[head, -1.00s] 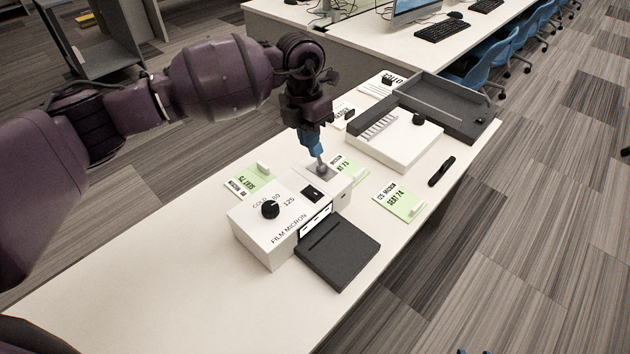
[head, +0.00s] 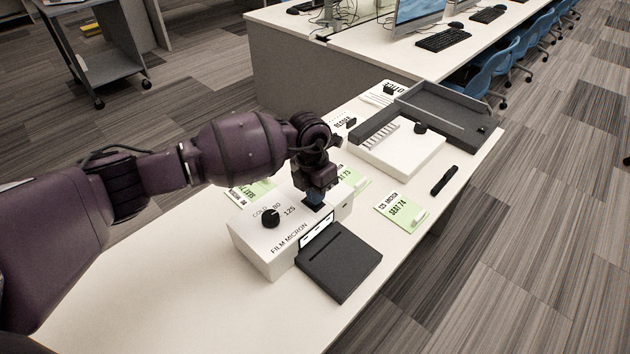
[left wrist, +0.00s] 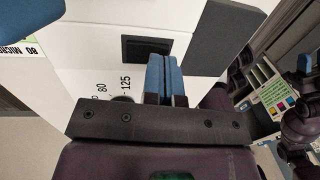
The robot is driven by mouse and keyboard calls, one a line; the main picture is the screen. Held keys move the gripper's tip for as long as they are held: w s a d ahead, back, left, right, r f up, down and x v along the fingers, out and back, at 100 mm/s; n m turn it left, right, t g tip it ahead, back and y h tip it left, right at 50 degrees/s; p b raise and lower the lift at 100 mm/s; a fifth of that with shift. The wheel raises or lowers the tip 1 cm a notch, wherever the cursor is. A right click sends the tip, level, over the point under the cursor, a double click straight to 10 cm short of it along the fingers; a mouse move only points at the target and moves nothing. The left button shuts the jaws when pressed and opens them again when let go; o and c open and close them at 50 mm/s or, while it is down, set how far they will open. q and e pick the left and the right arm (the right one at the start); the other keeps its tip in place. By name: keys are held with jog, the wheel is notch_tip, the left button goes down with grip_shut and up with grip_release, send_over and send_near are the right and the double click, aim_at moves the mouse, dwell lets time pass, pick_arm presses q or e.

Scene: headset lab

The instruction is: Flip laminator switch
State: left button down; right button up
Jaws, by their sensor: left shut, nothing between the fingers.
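The laminator (head: 262,248) is a white box on the table, marked "FILM MICRON", with a black dial (head: 270,218) and a dark tray (head: 340,262) at its front. My left gripper (head: 314,202) is low over its top, beyond the dial, and hides the black switch in the head view. In the left wrist view the switch (left wrist: 147,48) shows as a dark rectangle in the white top (left wrist: 90,50). The blue fingers (left wrist: 163,78) are shut and empty, close beside it. I cannot tell whether they touch it.
Green-and-white cards lie around the laminator, one marked "SEAT 74" (head: 403,210). The table's near left part (head: 170,285) is clear.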

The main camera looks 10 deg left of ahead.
pick_arm(q)
jog(key=shift+f, duration=0.35)
jog(key=shift+s+d+f, duration=0.1)
jog(key=shift+f, duration=0.1)
dwell(0.4)
jog(key=shift+w+a+r, duration=0.2)
jog(key=shift+w+a, duration=0.2)
jog(key=shift+a, duration=0.25)
jog(key=shift+r, duration=0.15)
